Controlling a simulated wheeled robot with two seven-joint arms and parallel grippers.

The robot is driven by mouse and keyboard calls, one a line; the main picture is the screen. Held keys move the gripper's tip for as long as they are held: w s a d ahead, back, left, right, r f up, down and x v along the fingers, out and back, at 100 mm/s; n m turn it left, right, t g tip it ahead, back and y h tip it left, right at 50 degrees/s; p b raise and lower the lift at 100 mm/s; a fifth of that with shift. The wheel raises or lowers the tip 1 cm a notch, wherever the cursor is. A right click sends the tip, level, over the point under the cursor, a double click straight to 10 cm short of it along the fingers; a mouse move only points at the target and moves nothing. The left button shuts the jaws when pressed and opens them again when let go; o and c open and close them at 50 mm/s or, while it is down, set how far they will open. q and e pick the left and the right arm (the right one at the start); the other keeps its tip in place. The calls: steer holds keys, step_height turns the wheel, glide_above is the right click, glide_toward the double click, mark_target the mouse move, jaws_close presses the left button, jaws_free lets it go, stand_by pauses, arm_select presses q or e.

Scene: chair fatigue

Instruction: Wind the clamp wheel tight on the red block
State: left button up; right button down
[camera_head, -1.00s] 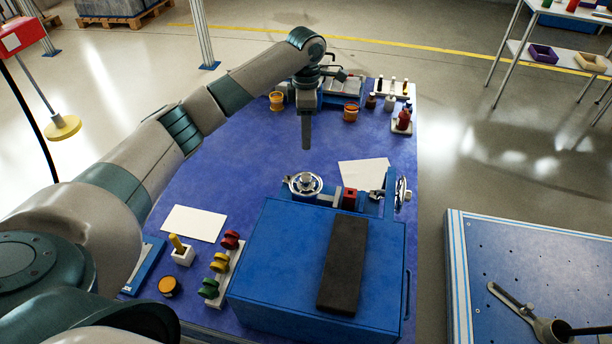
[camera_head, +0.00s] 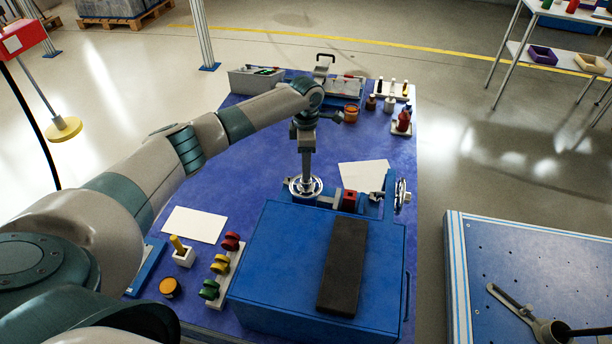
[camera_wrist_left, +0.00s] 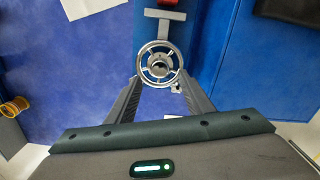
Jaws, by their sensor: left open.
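The clamp wheel (camera_head: 304,188) is a silver spoked handwheel at the left end of a clamp on the blue box. The red block (camera_head: 349,199) sits to its right, between the grey clamp parts. My left gripper (camera_head: 306,174) points down just over the wheel. In the left wrist view the wheel (camera_wrist_left: 160,50) lies at and just ahead of the fingertips, and the open fingers (camera_wrist_left: 160,84) are on either side of its near part. I cannot tell whether they touch the rim. The red block (camera_wrist_left: 168,3) shows at the top edge. My right gripper is not in view.
A second silver wheel (camera_head: 402,192) is at the clamp's right end. A dark bar (camera_head: 342,266) lies on the blue box (camera_head: 277,264). The mat left of the wheel is mostly clear.

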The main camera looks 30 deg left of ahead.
mark_target(306, 185)
arm_select(q)
steer(key=shift+f, duration=3.15)
steer(key=c, duration=1.1)
